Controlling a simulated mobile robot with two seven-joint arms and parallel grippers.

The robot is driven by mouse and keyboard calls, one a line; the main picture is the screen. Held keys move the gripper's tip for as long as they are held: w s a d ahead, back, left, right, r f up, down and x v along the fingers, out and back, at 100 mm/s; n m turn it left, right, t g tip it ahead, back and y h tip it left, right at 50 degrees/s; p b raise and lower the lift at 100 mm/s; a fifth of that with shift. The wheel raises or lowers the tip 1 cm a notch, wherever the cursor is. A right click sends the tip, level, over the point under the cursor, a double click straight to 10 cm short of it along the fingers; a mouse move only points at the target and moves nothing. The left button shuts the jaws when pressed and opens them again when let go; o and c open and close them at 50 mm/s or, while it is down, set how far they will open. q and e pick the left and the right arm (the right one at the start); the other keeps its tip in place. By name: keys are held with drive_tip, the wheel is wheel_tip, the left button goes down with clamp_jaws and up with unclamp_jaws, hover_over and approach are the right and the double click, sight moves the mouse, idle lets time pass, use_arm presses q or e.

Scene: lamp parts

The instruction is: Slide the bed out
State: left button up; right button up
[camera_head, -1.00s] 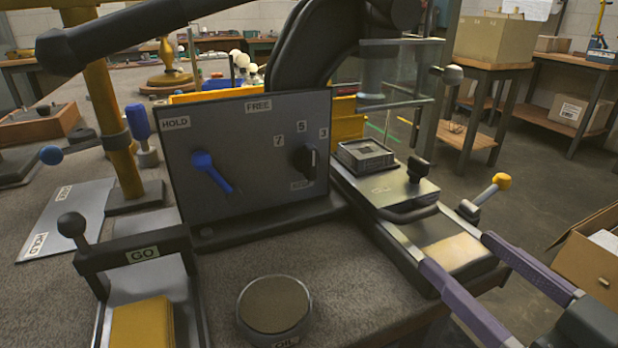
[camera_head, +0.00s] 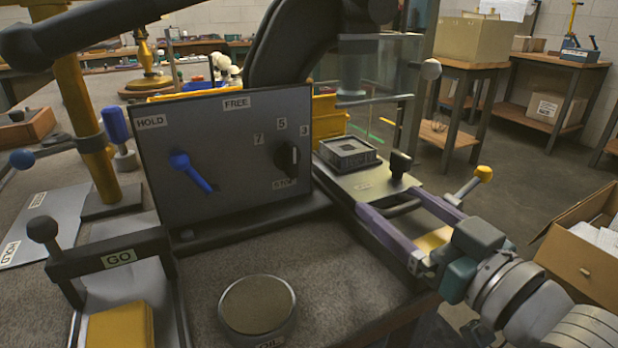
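The bed (camera_head: 362,185) is a grey plate on a rail at the right of the machine. My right gripper (camera_head: 387,200) has long purple fingers, which reach in from the lower right. They are apart, one on each side of the bar handle. Whether either finger touches the handle I cannot tell. My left gripper is not in view.
A grey panel (camera_head: 225,150) with a blue lever stands left of the bed. A yellow-tipped lever (camera_head: 484,174) rises just right of my fingers. A round dish (camera_head: 257,305) and the GO frame (camera_head: 110,255) are in front. An open carton (camera_head: 590,245) is at the right.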

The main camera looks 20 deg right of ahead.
drive_tip(key=shift+a, duration=0.1)
clamp_jaws()
idle(0.4)
drive_tip(key=shift+r, duration=0.1)
